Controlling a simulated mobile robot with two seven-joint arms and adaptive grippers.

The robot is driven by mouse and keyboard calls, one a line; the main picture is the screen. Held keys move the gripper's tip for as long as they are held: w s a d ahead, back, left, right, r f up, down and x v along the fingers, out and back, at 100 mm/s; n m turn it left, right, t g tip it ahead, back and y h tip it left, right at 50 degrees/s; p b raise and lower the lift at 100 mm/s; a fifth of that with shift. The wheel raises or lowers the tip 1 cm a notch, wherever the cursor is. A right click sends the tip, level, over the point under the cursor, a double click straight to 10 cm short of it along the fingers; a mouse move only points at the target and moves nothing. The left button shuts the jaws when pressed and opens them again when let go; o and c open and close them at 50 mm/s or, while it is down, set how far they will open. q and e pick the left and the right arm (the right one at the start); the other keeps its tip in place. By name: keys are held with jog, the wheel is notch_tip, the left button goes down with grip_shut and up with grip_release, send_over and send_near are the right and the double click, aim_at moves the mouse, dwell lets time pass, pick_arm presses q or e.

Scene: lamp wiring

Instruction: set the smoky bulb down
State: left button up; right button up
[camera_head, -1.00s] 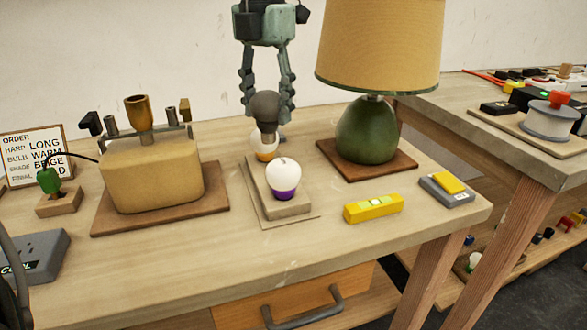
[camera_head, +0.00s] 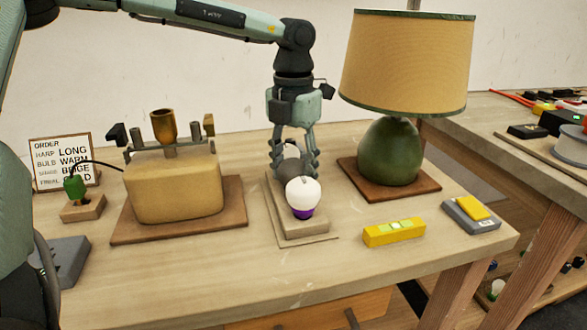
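The smoky bulb (camera_head: 288,170) is dark grey and sits low over the far part of the small bulb rack (camera_head: 292,228), directly behind a white bulb with a purple base (camera_head: 302,193). The white bulb hides its lower part, so I cannot tell whether it touches the rack. My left gripper (camera_head: 295,168) reaches down from above with its fingers on both sides of the smoky bulb and appears shut on it. The bulb with the orange base is mostly hidden behind the smoky bulb and fingers. My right gripper is not in view.
A green lamp with a tan shade (camera_head: 405,62) stands close on the right. A tan block-shaped lamp body (camera_head: 175,190) stands on the left, by an order sign (camera_head: 62,163). A yellow level (camera_head: 394,232) lies at front right. The front middle of the bench is clear.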

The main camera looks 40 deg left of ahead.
aim_at(294, 160)
pick_arm(q)
jog(key=shift+f, duration=0.1)
jog(key=o, duration=1.1)
jog(key=shift+o, duration=0.2)
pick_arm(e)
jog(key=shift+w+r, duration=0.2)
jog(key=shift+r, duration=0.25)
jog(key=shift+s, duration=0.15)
pick_arm(q)
jog(key=shift+r, duration=0.25)
notch_tip(294, 160, up, 3)
jog(key=shift+f, duration=0.1)
notch_tip(294, 160, up, 8)
jog(key=shift+r, duration=0.45)
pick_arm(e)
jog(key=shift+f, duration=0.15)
